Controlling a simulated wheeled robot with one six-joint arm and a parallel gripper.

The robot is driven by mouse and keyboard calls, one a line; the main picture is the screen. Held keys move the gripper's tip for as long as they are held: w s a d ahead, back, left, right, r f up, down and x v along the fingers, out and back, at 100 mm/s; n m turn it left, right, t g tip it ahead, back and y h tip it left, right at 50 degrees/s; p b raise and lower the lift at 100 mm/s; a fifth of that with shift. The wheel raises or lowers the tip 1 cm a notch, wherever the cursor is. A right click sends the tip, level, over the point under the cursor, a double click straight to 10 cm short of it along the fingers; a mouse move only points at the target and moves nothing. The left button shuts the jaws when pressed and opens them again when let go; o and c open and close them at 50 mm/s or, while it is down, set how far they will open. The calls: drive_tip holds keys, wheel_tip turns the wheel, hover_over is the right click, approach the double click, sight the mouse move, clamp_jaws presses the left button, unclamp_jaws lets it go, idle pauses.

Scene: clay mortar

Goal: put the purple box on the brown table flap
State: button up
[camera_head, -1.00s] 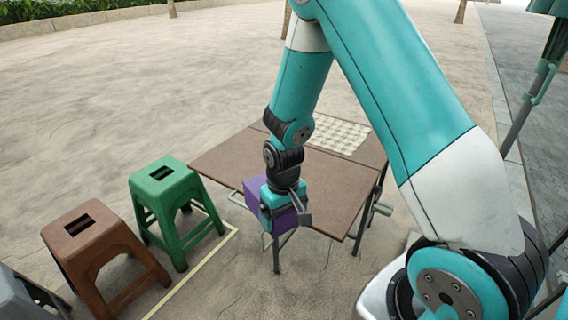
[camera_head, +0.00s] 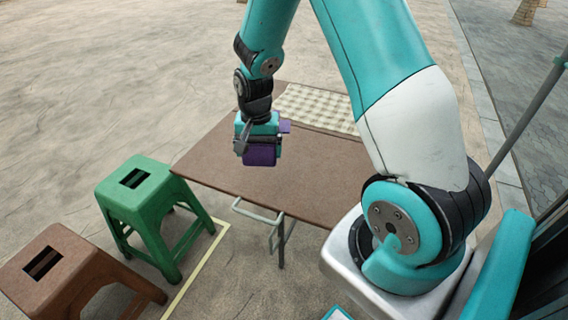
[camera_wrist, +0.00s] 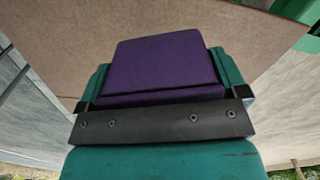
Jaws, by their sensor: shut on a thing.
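The purple box (camera_head: 260,155) is held in my gripper (camera_head: 258,148), which is shut on it. In the head view they appear over the brown table flap (camera_head: 215,160), towards its left part. In the wrist view the purple box (camera_wrist: 162,62) sits between the two teal fingers, with the brown surface (camera_wrist: 60,35) behind it. I cannot tell whether the box touches the flap or hangs above it. Part of the box is hidden by my gripper.
A checkered cloth (camera_head: 315,108) lies on the far part of the table. A green stool (camera_head: 140,185) and a brown stool (camera_head: 55,265) stand left of the table. A pale line (camera_head: 195,270) runs on the ground. Much of the flap in front is bare.

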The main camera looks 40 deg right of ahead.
sight(282, 122)
drive_tip(key=d+m+b, duration=0.1)
drive_tip(key=d+m, duration=0.2)
drive_tip(key=d+r+m+b, duration=0.1)
drive_tip(key=d+m, duration=0.2)
drive_tip(key=m, duration=0.1)
drive_tip(key=w+d+r+m+b, duration=0.1)
drive_tip(key=d+m, duration=0.2)
drive_tip(key=m, duration=0.1)
drive_tip(key=s+d+r+m+b, duration=0.2)
drive_tip(key=d+r+m+b, duration=0.15)
drive_tip(key=d+m, duration=0.55)
drive_tip(key=f, duration=0.6)
drive_tip(key=a+f+m, duration=0.1)
drive_tip(key=f, duration=0.6)
drive_tip(key=f+m, duration=0.1)
drive_tip(key=f, duration=0.5)
drive_tip(key=shift+a+f, duration=0.3)
drive_tip(key=shift+a, duration=0.1)
drive_tip(key=shift+b, duration=0.3)
